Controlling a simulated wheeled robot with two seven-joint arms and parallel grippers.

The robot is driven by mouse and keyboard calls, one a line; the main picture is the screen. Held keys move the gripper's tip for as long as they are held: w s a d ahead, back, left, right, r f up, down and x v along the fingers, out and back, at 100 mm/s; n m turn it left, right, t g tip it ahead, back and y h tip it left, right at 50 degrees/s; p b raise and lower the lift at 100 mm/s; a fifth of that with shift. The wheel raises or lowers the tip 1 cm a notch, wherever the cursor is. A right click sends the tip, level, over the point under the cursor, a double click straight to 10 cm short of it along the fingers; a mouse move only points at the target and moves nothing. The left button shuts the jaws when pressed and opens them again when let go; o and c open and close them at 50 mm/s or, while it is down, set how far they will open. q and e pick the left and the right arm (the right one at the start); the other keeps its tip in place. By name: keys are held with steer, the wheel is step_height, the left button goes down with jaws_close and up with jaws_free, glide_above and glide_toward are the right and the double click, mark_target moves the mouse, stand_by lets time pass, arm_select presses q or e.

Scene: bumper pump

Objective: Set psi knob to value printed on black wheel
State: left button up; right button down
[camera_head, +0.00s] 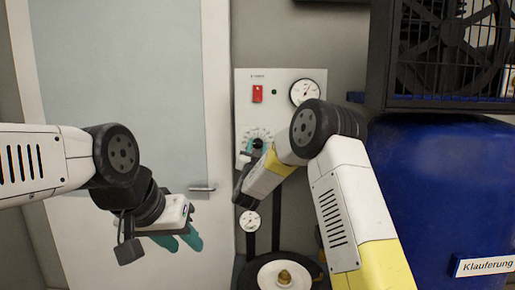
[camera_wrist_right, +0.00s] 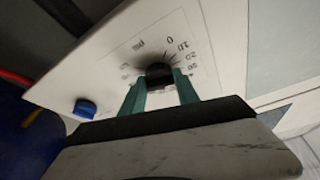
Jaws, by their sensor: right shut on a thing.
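The psi knob (camera_wrist_right: 160,75) is a black knob on a white panel with a printed psi scale around it. My right gripper (camera_wrist_right: 160,90) is shut on the knob, one teal finger on each side. The scale marks 0, 10, 20 and 30 can be read; others are too blurred. In the head view the knob (camera_head: 258,143) sits low on the panel (camera_head: 277,110), partly behind my right gripper. A black wheel (camera_head: 283,272) stands below it; no printed value is readable there. My left gripper (camera_head: 186,242) hangs empty before the door, its fingers a little apart.
The panel also has a red switch (camera_head: 257,94) and a round gauge (camera_head: 304,92). A second gauge (camera_head: 250,221) is below the panel. A large blue tank (camera_head: 440,200) stands at the right under a black fan cage. A door with a handle (camera_head: 202,189) is at the left.

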steer(key=shift+m+h, duration=0.3)
steer(key=shift+m, duration=0.4)
steer(key=c, duration=0.9)
jaws_free()
steer(key=v, duration=0.7)
steer(key=shift+s, duration=0.4)
steer(key=shift+a, duration=0.1)
